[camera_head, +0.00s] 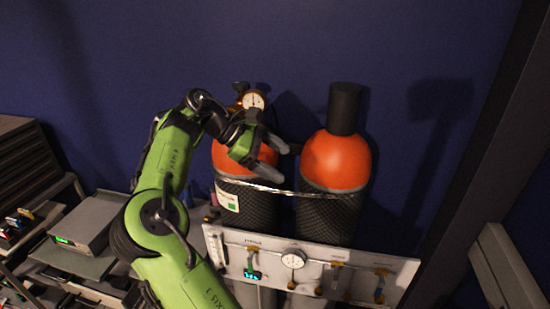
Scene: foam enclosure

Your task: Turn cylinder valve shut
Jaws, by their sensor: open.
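Two gas cylinders with orange shoulders and dark mesh sleeves stand side by side against the blue wall. The left cylinder (232,157) has a brass regulator with a round white gauge (254,99) at its top; its valve handle is not clearly visible, and my arm hides part of that area. The right cylinder (335,160) has a black cap (343,108) over its top. My gripper (276,159) is open, in front of the left cylinder's orange shoulder and just below the gauge. Nothing shows between its fingers. I cannot tell whether it touches the cylinder.
A chain (262,187) runs across both cylinders. A white panel (309,269) with a gauge and several small valves stands in front of them. A grey box (84,222) with a green display sits at left. A dark beam (478,165) rises at right.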

